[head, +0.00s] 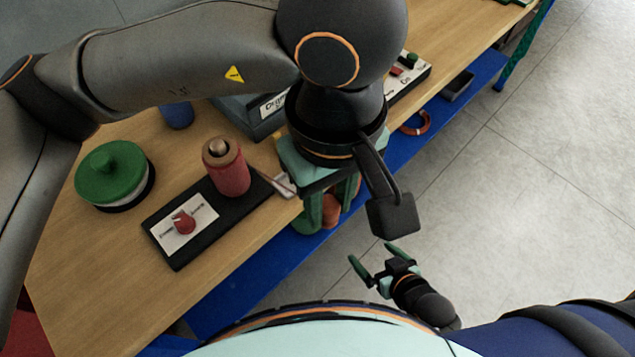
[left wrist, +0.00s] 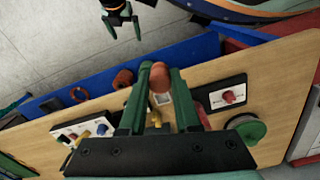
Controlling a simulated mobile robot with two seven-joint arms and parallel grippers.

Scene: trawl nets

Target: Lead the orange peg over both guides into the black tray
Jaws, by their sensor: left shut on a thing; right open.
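My left gripper (head: 325,205) points down just off the bench's front edge, above the blue lower shelf. In the left wrist view its fingers (left wrist: 160,95) are shut on an orange-brown round-ended piece, which looks like the orange peg (left wrist: 160,78). In the head view the arm and fingers largely hide it. My right gripper (head: 372,268) is open and empty over the floor; it also shows in the left wrist view (left wrist: 122,22). A small dark tray (head: 458,85) lies farther along the blue shelf. I cannot clearly identify the two guides.
The wooden bench (head: 75,275) holds a red spool (head: 227,172) on a black base, a green-topped round drum (head: 110,172), a grey labelled box (head: 240,112) and a switch panel (head: 408,80). An orange ring (head: 427,124) lies on the blue shelf (head: 250,275). Right-hand floor is clear.

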